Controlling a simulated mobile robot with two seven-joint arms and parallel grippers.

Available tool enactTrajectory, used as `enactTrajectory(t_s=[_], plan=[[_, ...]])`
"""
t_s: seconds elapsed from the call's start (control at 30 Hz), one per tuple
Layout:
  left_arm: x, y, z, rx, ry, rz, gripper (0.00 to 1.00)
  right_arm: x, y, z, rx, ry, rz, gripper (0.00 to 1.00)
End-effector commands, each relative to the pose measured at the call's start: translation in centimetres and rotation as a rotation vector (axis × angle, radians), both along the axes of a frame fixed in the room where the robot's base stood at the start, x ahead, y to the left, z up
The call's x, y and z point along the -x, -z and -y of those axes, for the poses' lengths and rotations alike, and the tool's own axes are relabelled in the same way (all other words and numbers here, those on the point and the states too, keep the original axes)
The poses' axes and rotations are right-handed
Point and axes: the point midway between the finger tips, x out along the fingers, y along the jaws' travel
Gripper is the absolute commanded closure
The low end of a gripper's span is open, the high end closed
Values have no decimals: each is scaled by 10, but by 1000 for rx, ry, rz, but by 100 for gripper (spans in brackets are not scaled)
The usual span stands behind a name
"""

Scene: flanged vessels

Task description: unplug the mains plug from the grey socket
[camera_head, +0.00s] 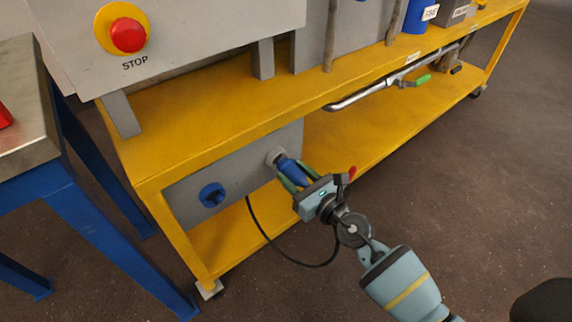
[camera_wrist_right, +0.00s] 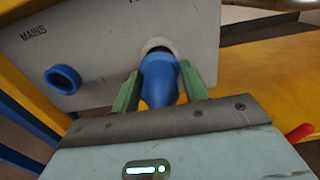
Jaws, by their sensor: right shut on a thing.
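The blue mains plug (camera_head: 294,172) is between the green fingers of my right gripper (camera_head: 292,178), which is shut on it. In the right wrist view the plug (camera_wrist_right: 160,80) lies between both fingers (camera_wrist_right: 158,92). Its front end is at the round grey socket (camera_head: 275,157) on the grey panel. In the right wrist view a dark opening shows inside the rim of the socket (camera_wrist_right: 158,43), just above the plug; I cannot tell how deep the plug sits. My left gripper is not in view.
A blue round socket (camera_head: 212,195) is on the same panel (camera_head: 180,205), left of the plug. A black cable (camera_head: 290,260) loops below. The yellow frame's shelf (camera_head: 340,130) is close by, with a pipe and green-handled valve (camera_head: 415,81). Open floor lies at front right.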

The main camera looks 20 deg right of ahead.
Motion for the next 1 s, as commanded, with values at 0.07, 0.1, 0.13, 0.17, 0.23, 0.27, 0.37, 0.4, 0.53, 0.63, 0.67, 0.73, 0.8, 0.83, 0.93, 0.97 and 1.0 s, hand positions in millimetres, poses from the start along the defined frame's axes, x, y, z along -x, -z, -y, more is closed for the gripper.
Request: enactTrajectory(t_s=[0.07,0.1,0.13,0.17,0.23,0.27,0.37,0.4,0.53,0.63,0.67,0.73,0.8,0.83,0.93,0.97,1.0], plan=[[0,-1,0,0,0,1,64,2,-1,1,0,0,2,92],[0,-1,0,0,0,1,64,3,-1,1,0,0,2,92],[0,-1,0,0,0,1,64,3,-1,1,0,0,2,92],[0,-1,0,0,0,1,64,3,-1,1,0,0,2,92],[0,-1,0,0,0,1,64,3,-1,1,0,0,2,92],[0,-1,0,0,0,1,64,3,-1,1,0,0,2,92],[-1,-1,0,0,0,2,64,3,-1,1,0,0,2,92],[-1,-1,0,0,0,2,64,3,-1,1,1,0,1,92],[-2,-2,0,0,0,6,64,10,0,4,2,0,0,92],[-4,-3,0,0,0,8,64,18,-1,7,2,-1,1,92],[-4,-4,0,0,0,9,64,21,-1,8,1,-1,0,92],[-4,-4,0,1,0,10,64,27,-1,10,2,0,1,92],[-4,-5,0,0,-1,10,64,32,0,12,3,0,1,92],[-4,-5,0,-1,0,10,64,34,0,13,2,0,1,92],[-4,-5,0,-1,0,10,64,39,-1,14,0,0,2,92],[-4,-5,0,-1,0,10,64,40,-1,14,1,0,1,92],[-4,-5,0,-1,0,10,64,40,-1,15,1,0,1,92]])
